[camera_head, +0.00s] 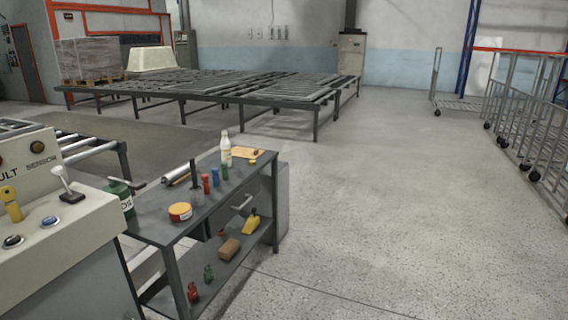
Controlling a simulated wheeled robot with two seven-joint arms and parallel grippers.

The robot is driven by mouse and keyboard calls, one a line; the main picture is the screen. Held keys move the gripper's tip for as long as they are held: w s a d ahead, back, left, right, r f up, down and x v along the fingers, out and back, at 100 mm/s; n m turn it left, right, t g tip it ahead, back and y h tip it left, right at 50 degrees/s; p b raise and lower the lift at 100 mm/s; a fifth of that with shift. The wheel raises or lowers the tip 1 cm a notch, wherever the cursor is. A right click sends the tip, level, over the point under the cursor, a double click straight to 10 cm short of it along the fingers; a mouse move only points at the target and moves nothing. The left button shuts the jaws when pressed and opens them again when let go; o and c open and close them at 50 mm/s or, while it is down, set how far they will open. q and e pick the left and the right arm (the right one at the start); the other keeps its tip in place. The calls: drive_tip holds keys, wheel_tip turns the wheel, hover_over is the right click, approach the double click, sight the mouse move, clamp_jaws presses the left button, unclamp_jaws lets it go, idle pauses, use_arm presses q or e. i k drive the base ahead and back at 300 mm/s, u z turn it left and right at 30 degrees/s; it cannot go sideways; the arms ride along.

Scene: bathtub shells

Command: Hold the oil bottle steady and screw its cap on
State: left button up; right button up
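A white bottle (226,150) stands upright near the bench's far end. I cannot make out a separate loose cap, nor whether either container has its cap on. Neither of my grippers is in view.
The bench also bears a yellow-red round tin (180,211), small coloured bottles (215,177) and a silver roll (176,175). Its lower shelf holds a brown block (229,249). The console (62,225) stands at left.

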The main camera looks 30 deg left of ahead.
sight(225, 147)
drive_tip(key=z, duration=0.05)
drive_tip(key=i, duration=1.55)
drive_tip(key=u, duration=0.4)
drive_tip(key=i, duration=2)
drive_tip(key=u, duration=1.95)
drive_tip(key=i, duration=0.9)
drive_tip(key=u, duration=0.8)
